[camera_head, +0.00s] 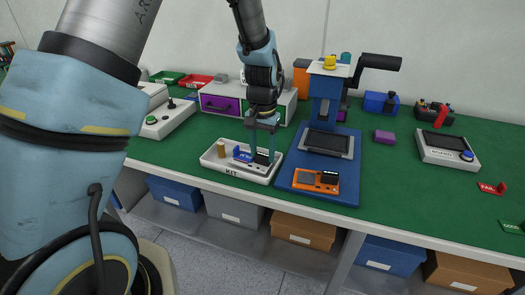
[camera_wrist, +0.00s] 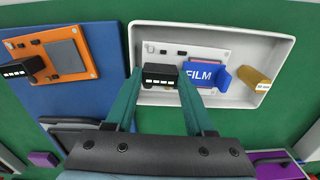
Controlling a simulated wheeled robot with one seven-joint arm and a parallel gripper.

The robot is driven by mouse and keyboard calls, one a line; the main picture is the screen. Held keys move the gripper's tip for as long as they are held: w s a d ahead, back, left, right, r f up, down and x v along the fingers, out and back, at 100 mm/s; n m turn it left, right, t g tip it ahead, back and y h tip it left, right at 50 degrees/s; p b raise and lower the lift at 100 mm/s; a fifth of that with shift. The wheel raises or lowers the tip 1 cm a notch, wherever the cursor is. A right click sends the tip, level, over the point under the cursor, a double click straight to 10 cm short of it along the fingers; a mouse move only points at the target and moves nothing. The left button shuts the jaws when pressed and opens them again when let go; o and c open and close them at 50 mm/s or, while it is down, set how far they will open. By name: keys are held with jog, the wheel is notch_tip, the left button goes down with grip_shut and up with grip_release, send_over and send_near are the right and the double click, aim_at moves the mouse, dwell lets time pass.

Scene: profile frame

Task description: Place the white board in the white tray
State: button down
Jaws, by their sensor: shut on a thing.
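The white tray (camera_head: 223,168), marked KIT, sits near the front edge of the green bench. In the wrist view its rim (camera_wrist: 284,45) encloses the white board (camera_wrist: 212,52), which appears flat inside at the tray's left end. The board carries a black block (camera_wrist: 160,75) and a blue piece marked FILM (camera_wrist: 203,74). My gripper (camera_wrist: 160,88) is shut on the black block of the board, one finger on each side. In the head view my gripper (camera_head: 263,150) points down into the tray's right end. Whether the board touches the tray floor is unclear.
A tan cylinder (camera_wrist: 258,80) stands in the tray's other end. Right of the tray, a blue base plate (camera_head: 340,193) holds an orange board (camera_head: 316,181) and a press (camera_head: 327,85). A drawer unit (camera_head: 222,102) stands behind.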

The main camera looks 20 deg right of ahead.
jog(key=shift+f+b, duration=0.4)
jog(key=shift+f, duration=0.25)
jog(key=shift+c, duration=0.9)
grip_release()
jog(key=shift+r, duration=0.1)
notch_tip(320, 180, up, 11)
jog(key=b, duration=0.1)
jog(key=w+a+n, duration=0.3)
jog(key=a+n, duration=0.1)
jog(key=a, duration=1.2)
jog(key=s+a+f+n, duration=0.1)
jog(key=s+a+n, duration=0.1)
jog(key=a, duration=0.5)
jog(key=s+a+f+n+t, duration=0.1)
jog(key=s+a+n, duration=0.1)
jog(key=a, duration=0.6)
jog(key=shift+s+n+t, duration=0.3)
jog(key=shift+s, duration=0.5)
